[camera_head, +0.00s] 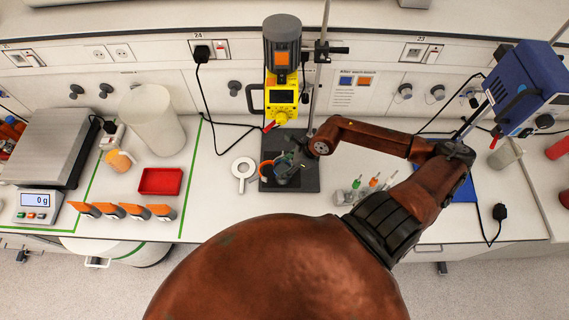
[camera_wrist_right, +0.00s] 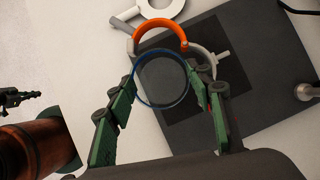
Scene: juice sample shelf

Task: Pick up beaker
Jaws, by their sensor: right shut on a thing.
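The beaker (camera_wrist_right: 187,91) shows in the right wrist view as a see-through round vessel with a blue rim. It is between the green fingers of my right gripper (camera_wrist_right: 168,84), which is shut on it. In the head view my right gripper (camera_head: 285,168) is at the dark base plate of the yellow and grey stirrer, and the beaker is small and mostly hidden there. I cannot tell whether the beaker touches the plate. My left gripper is in neither view.
An orange ring clamp (camera_wrist_right: 160,28) is close beside the beaker on the stirrer's base plate (camera_head: 300,142). A white ring-shaped piece (camera_head: 243,172) lies left of the plate. A red tray (camera_head: 161,181), a white container (camera_head: 154,118) and a scale (camera_head: 55,145) stand farther left.

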